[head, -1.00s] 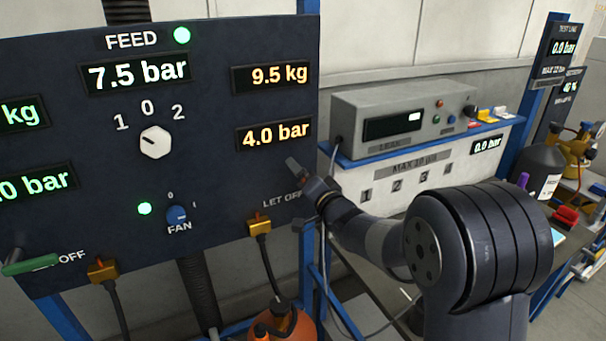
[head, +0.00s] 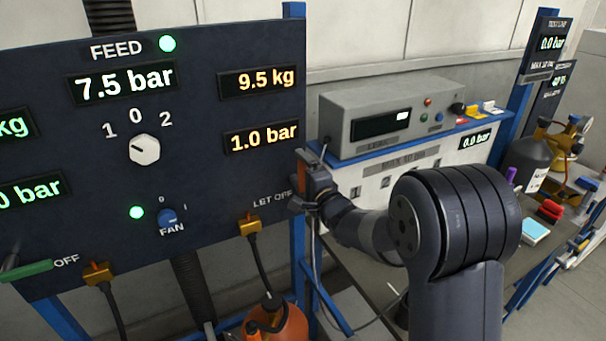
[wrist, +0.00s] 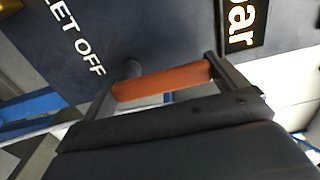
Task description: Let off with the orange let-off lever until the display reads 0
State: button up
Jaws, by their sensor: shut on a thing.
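The orange let-off lever (wrist: 160,83) lies between my gripper's two fingers in the wrist view, next to the LET OFF label. My gripper (wrist: 160,87) is shut on it. In the head view the lever (head: 301,172) shows as a thin, nearly upright orange strip at the right edge of the dark panel, partly hidden by my gripper (head: 304,180). The orange display (head: 262,137) above the LET OFF label reads 1.0 bar.
The panel (head: 215,185) also carries a 7.5 bar FEED display (head: 122,83), a 9.5 kg display (head: 258,81), a selector knob (head: 144,150) and a blue FAN knob (head: 168,217). A grey instrument box (head: 385,112) stands on a bench at right.

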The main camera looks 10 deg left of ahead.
dwell(0.4)
jog(key=o, duration=1.1)
jog(key=shift+c, duration=0.2)
jog(key=shift+s+d, duration=0.1)
jog(key=shift+d, duration=0.05)
jog(key=b+v, duration=0.3)
jog(key=v, duration=0.7)
jog(key=shift+s+d, duration=0.15)
jog(key=shift+s, duration=0.05)
jog(key=p+x, duration=0.3)
jog(key=x, duration=0.7)
jog(key=shift+w, duration=0.1)
jog(key=shift+w+a, duration=0.25)
jog(key=shift+a, duration=0.05)
